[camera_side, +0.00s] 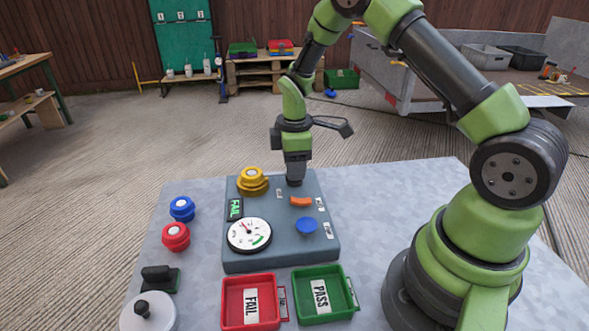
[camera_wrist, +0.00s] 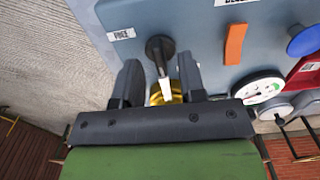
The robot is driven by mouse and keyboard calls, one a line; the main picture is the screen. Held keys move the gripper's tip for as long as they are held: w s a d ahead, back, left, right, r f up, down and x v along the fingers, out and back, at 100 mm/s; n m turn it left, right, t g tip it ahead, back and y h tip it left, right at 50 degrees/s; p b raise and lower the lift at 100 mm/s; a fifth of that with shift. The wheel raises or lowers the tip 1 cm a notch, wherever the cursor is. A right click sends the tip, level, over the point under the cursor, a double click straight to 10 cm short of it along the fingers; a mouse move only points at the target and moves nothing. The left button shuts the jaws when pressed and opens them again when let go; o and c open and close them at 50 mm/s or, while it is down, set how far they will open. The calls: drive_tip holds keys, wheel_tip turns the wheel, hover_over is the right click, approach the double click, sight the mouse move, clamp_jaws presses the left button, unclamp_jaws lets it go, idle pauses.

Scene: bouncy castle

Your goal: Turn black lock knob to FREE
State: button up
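The black lock knob (camera_wrist: 159,47) is on the grey-blue panel, and its white pointer mark points down in the wrist view, towards my gripper's base. A white FREE label (camera_wrist: 123,34) lies up and to the left of the knob. My gripper (camera_wrist: 160,64) is open, with one finger on each side of the knob's pointer. I cannot tell whether the fingers touch it. In the side view, my gripper (camera_side: 294,178) points down over the far end of the panel (camera_side: 275,262) and mostly hides the knob.
A yellow stacked part (camera_side: 252,181) stands left of my gripper. An orange lever (camera_side: 301,201), a blue knob (camera_side: 306,226) and a dial gauge (camera_side: 249,235) are nearer. Red (camera_side: 251,326) and green (camera_side: 326,319) trays stand in front.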

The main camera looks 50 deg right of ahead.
drive_tip(key=shift+f, duration=0.7)
clamp_jaws()
